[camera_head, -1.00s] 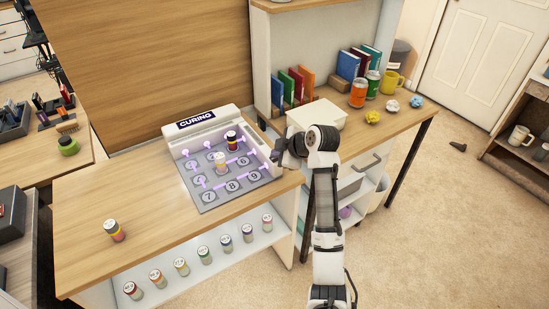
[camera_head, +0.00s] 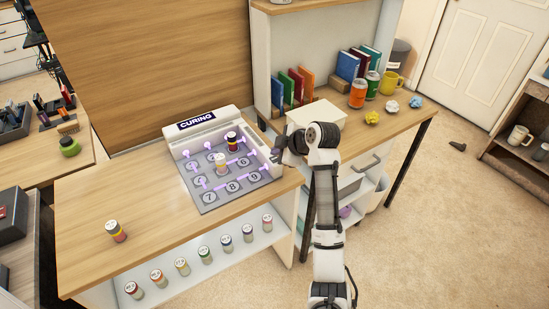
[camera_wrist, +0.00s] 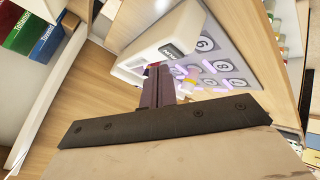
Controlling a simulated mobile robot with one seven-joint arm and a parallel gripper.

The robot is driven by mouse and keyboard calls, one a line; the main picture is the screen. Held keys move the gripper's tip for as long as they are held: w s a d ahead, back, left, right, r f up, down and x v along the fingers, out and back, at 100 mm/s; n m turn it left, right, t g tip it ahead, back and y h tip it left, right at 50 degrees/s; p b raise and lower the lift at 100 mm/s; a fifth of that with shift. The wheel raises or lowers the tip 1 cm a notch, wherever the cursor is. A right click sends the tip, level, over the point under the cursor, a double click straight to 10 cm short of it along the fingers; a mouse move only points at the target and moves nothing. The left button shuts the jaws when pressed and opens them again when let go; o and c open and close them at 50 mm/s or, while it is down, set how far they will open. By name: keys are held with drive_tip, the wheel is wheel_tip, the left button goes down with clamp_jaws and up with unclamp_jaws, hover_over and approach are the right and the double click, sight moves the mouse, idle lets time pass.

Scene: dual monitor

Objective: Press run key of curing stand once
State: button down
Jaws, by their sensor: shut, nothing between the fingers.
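The curing stand (camera_head: 184,144) is a white housing labelled CURING at the back of a grey board with numbered round pads and glowing purple bars. Two small banded jars stand on it, one toward the back right (camera_head: 232,140) and one near the middle (camera_head: 220,161). My gripper (camera_head: 277,153) is at the right end of the stand; its fingers are small and partly unclear there. In the wrist view its fingers (camera_wrist: 158,84) are together and empty, pointing toward the white housing (camera_wrist: 160,42). A small dark marked patch (camera_wrist: 171,50) shows on the housing; I cannot read it as the run key.
One jar (camera_head: 115,230) stands on the wooden desk at left. Several jars stand on the lower front shelf. The desk's left part is mostly clear.

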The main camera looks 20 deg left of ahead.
drive_tip(key=shift+r+p, duration=1.65)
drive_tip(key=shift+r, duration=0.9)
